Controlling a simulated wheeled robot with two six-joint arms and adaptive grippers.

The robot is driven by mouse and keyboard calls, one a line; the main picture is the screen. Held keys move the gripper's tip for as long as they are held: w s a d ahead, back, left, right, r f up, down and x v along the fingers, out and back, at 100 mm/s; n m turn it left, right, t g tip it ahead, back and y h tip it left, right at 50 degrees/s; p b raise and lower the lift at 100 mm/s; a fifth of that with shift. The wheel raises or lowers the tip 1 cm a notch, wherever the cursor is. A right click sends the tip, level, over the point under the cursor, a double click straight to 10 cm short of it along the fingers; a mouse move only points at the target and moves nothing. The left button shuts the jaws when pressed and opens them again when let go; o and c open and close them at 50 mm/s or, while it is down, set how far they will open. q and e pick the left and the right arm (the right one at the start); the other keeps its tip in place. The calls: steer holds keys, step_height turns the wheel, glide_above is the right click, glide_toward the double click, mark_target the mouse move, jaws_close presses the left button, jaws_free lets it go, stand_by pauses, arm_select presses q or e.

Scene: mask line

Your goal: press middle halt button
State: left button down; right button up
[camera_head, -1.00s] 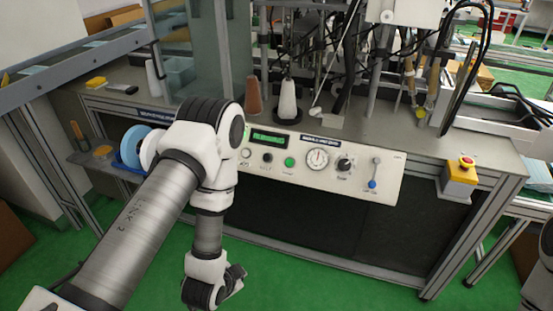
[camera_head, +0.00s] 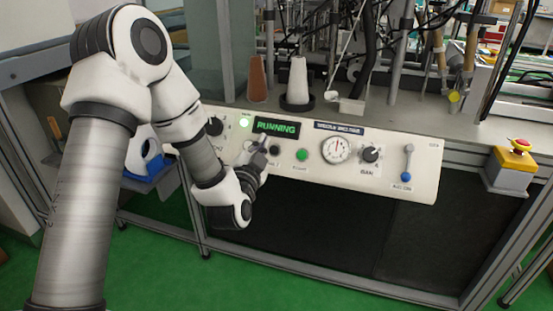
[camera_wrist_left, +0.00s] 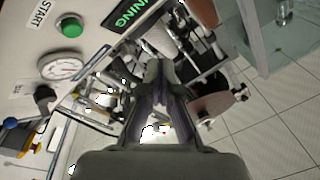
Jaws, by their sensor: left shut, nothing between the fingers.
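The white control panel (camera_head: 400,160) on the front of the machine carries a row of buttons. A black button (camera_head: 275,149) sits in the middle of the row, left of a green button (camera_head: 302,155); its label is partly covered. My left gripper (camera_head: 262,143) is shut and empty, its fingertips at the panel just left of the black button. I cannot tell whether they touch the panel. My right gripper is out of view.
A gauge (camera_head: 336,149), a black knob (camera_head: 371,154) and a blue-tipped lever (camera_head: 406,165) are to the right. A yellow box with a red button (camera_head: 521,143) stands far right.

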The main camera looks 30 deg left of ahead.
mark_target(270, 150)
arm_select(q)
steer(key=shift+w+a+f+b, duration=0.3)
steer(key=shift+w+f+b, duration=0.4)
steer(key=shift+w+f, duration=0.4)
steer(key=shift+w+a+f+b, duration=0.3)
steer(key=shift+w+f+b, duration=0.45)
steer(key=shift+w, duration=0.4)
steer(key=shift+w+a+f+b, duration=0.3)
steer(key=shift+w+f+b, duration=0.3)
steer(key=shift+w+f, duration=0.55)
steer(key=shift+w+a+f, duration=0.1)
steer(key=shift+w+f, duration=0.15)
steer(key=shift+w, duration=0.05)
steer(key=shift+w+f, duration=0.2)
steer(key=shift+w, duration=0.1)
steer(key=shift+s+r, duration=0.1)
steer(key=shift+s+r+p, duration=0.35)
steer(key=shift+s, duration=0.2)
